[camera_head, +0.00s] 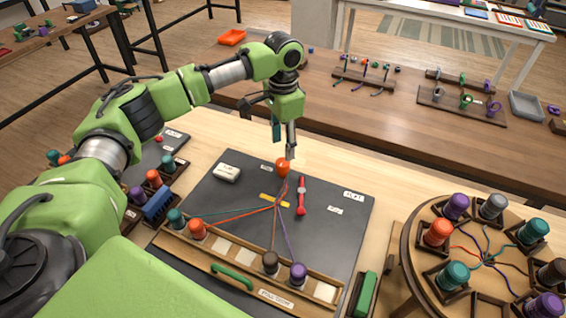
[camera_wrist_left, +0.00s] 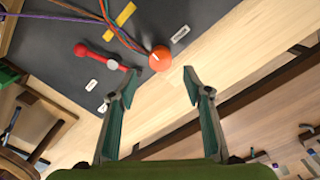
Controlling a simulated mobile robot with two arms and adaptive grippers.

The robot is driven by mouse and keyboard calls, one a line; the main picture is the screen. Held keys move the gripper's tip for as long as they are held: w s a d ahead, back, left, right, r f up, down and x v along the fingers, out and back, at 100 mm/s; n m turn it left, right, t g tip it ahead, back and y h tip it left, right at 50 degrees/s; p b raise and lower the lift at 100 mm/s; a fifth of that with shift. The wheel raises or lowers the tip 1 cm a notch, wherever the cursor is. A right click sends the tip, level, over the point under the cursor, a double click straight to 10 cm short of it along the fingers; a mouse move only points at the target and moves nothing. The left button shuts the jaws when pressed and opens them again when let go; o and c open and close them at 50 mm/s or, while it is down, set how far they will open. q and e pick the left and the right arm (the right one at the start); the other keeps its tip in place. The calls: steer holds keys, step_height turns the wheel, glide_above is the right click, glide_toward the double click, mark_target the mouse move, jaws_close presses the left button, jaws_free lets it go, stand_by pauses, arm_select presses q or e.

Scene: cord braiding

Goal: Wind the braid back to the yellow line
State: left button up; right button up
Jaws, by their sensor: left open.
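My left gripper (camera_head: 289,150) is open and empty over the far edge of the dark board (camera_head: 225,178), just above the orange knob (camera_head: 282,167). In the left wrist view the knob (camera_wrist_left: 159,58) lies just beyond the open fingertips (camera_wrist_left: 160,82), not between them. The gathered cords (camera_head: 281,190) run from the knob across the yellow line (camera_head: 267,198). Below it they fan out to teal (camera_head: 176,218), orange (camera_head: 197,229), brown (camera_head: 270,262) and purple (camera_head: 298,271) spools in a wooden rack. The braid's fine pattern is too small to tell. My right gripper is out of view.
A red tool (camera_head: 301,198) lies right of the cords, and a white block (camera_head: 227,173) lies to their left. A round stand with several spools (camera_head: 438,232) is at the right. A brown bench (camera_head: 430,150) stands behind the light wooden table.

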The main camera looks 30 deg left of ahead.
mark_target(283, 162)
arm_select(q)
step_height(283, 162, down, 8)
steer(key=shift+f+p, duration=0.2)
steer(key=shift+p, duration=0.15)
steer(key=c, duration=1.1)
